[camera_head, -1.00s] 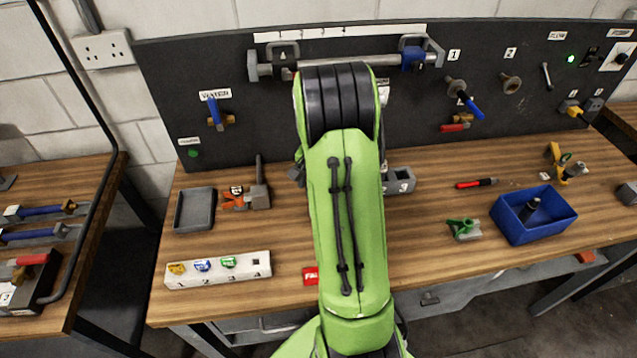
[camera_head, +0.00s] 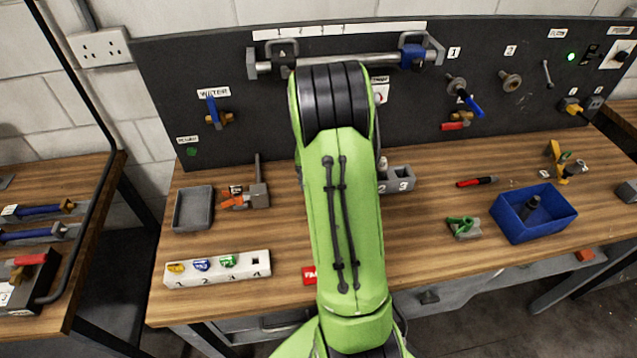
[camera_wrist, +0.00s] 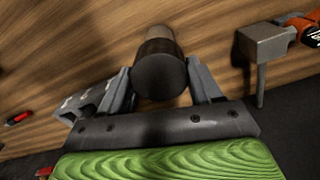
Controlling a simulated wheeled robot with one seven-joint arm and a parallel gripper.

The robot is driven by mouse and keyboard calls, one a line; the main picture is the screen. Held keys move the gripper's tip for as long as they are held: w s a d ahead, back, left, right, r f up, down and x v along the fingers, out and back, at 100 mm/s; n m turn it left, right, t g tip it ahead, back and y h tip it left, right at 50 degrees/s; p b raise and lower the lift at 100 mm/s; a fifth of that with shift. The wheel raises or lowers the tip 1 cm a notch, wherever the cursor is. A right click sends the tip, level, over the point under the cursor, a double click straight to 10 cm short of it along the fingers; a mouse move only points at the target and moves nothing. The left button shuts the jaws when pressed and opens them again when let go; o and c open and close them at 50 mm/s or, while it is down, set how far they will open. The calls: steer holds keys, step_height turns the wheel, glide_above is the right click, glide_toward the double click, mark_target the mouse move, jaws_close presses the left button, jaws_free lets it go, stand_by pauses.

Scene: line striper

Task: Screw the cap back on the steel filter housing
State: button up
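In the wrist view my gripper (camera_wrist: 160,82) has one finger on each side of a dark round cap (camera_wrist: 160,78), and both fingers appear to press on its sides. A narrower brownish-grey metal part (camera_wrist: 159,36) shows beyond the dark cap; it may be the steel filter housing, but I cannot tell whether the two are joined. In the head view my arm hides the gripper, the cap and this part of the bench.
A grey tray (camera_head: 194,208), a white numbered rack (camera_head: 217,269) and a blue bin (camera_head: 534,214) stand on the bench.

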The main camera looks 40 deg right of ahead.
steer(key=c, duration=0.6)
steer(key=m, duration=0.4)
steer(key=shift+w, duration=0.15)
steer(key=shift+r+m, duration=0.1)
steer(key=shift+m, duration=0.2)
